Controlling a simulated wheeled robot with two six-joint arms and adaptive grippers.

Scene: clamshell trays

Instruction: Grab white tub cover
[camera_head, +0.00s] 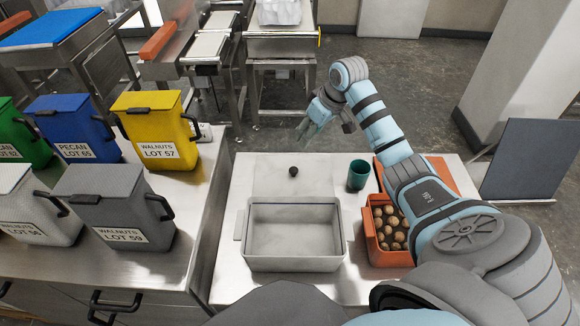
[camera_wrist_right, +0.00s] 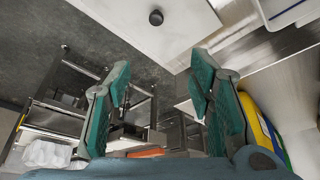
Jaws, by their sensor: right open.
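The white tub cover (camera_head: 315,180) is a flat lid with a round black knob (camera_head: 293,171). It lies on the white table directly behind the open, empty white tub (camera_head: 240,235). My right gripper (camera_head: 307,128) is above and beyond the cover's far edge, apart from it. In the right wrist view the cover (camera_wrist_right: 185,25) and its knob (camera_wrist_right: 156,17) show at the top, past the fingertips of my right gripper (camera_wrist_right: 162,68). The fingers are spread with nothing between them. My left gripper is not in view.
A teal cup (camera_head: 358,175) stands right of the cover. An orange tub (camera_head: 390,258) of round brown items is beside the white tub, with an orange lid (camera_head: 440,172) behind, partly hidden by my arm. Several labelled bins, one yellow (camera_head: 150,125), stand on a left counter.

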